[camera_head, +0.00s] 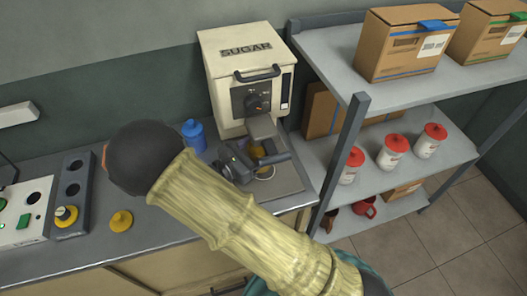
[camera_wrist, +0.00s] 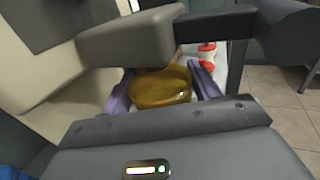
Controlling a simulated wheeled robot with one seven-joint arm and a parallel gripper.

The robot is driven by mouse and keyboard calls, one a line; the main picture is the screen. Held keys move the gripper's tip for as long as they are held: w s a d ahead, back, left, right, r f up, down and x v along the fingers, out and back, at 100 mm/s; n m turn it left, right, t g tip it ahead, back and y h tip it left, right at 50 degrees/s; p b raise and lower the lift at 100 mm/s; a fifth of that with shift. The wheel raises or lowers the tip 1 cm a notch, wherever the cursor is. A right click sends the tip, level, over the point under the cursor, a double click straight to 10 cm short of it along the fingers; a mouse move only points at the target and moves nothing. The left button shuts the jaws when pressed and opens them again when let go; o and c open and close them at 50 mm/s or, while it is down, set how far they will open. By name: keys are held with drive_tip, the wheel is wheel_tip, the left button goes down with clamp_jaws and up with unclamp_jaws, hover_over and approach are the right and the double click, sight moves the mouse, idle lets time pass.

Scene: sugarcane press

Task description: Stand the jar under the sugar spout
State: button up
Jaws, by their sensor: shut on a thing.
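The cream sugar dispenser (camera_head: 225,85), marked SUGAR, stands on the counter against the wall. Its grey spout (camera_head: 262,127) sticks out at the front and also shows in the wrist view (camera_wrist: 125,40). My gripper (camera_head: 262,165) is shut on an amber jar (camera_wrist: 160,88), with a finger on either side of it. In the head view only a small piece of the jar (camera_head: 257,149) shows just below the spout. My gripper and arm hide most of it. I cannot tell whether the jar's bottom touches the grey plate (camera_head: 287,182) below.
A blue bottle (camera_head: 193,135) stands left of the dispenser. A yellow knob-like piece (camera_head: 121,221) lies on the counter near a control panel (camera_head: 25,212). A metal shelf (camera_head: 340,62) on the right holds cardboard boxes, red-lidded jars (camera_head: 393,150) and a red mug (camera_head: 365,207).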

sight(263, 152)
drive_tip(key=shift+w+d, duration=0.15)
drive_tip(key=shift+d, duration=0.05)
drive_tip(key=f, duration=0.3)
drive_tip(key=shift+w+d, duration=0.25)
drive_tip(key=shift+w, duration=0.05)
drive_tip(key=shift+f, duration=0.25)
drive_tip(key=shift+f, duration=0.1)
drive_tip(key=o, duration=1.1)
drive_tip(key=shift+o, duration=0.2)
